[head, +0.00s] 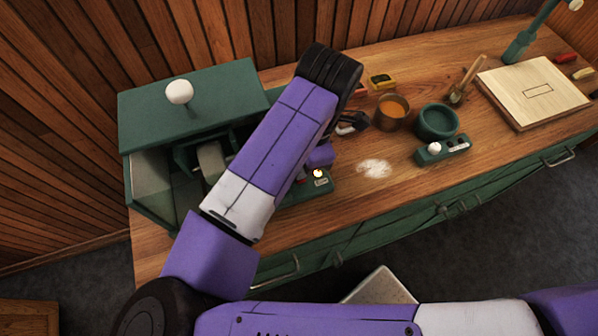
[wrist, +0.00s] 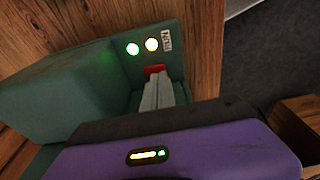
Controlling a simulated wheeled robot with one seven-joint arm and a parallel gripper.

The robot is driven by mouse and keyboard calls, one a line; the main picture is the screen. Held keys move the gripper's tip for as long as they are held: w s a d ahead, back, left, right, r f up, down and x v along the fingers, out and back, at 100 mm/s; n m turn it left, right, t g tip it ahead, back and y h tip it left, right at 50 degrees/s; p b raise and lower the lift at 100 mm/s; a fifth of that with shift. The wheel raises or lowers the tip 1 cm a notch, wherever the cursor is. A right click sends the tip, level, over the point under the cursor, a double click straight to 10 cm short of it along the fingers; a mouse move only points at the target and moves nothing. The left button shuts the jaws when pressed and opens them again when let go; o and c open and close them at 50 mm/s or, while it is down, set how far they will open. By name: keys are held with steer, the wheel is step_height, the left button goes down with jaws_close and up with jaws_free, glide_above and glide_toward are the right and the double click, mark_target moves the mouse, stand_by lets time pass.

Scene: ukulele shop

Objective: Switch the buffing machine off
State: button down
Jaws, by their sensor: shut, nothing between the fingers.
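The buffing machine (head: 225,85) is a dark green hooded box with a white ball knob on top, at the left of the bench. Its pale wheel (head: 211,160) shows partly behind my arm. Its green control panel (head: 318,187) sticks out at the right, with a lit lamp. In the wrist view, the panel carries two lit lamps (wrist: 142,47), one greenish and one yellowish, a small label and a red switch (wrist: 154,70). My gripper (wrist: 157,85) is shut and empty, its tips at the red switch, partly covering it; I cannot tell whether they touch. The arm hides the fingertips in the head view.
Behind and right on the wooden bench (head: 390,205) are an orange-filled cup (head: 391,112), a green bowl (head: 437,121), a small green box with a white knob (head: 443,149), a brush (head: 463,85) and a pale board (head: 535,90). White powder lies between. A plank wall stands behind.

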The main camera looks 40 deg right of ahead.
steer(key=shift+f+b, duration=0.45)
steer(key=shift+f, duration=0.35)
stand_by(0.4)
steer(key=shift+r, duration=0.1)
step_height(320, 180, up, 5)
steer(key=p, duration=0.5)
steer(key=shift+r+p, duration=0.3)
steer(key=shift+r, duration=0.65)
steer(key=shift+s, duration=0.1)
